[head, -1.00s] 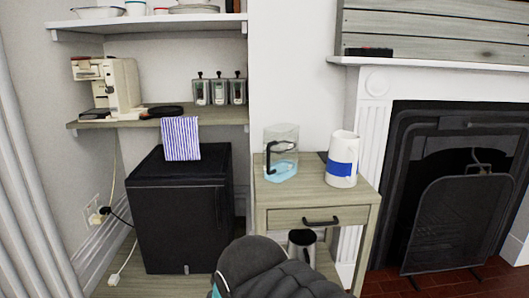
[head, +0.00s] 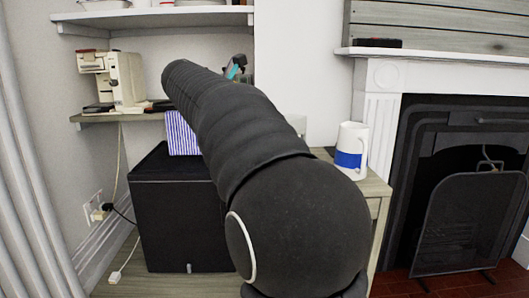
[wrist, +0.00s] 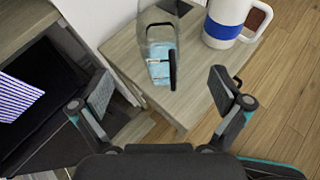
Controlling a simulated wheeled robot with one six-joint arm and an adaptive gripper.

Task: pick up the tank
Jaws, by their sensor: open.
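The tank, a clear container with a pale blue lower part and a black handle (wrist: 161,60), stands upright on the small wooden side table (wrist: 207,88) in the wrist view. My gripper (wrist: 161,92) is open and empty, its two fingers spread wide. The tank shows between and beyond the fingertips, apart from them. In the head view my raised arm hides the tank and most of the table top.
A white jug with a blue band (head: 351,150) stands on the table, right of the tank in the wrist view (wrist: 229,22). A fireplace (head: 460,190) is at right.

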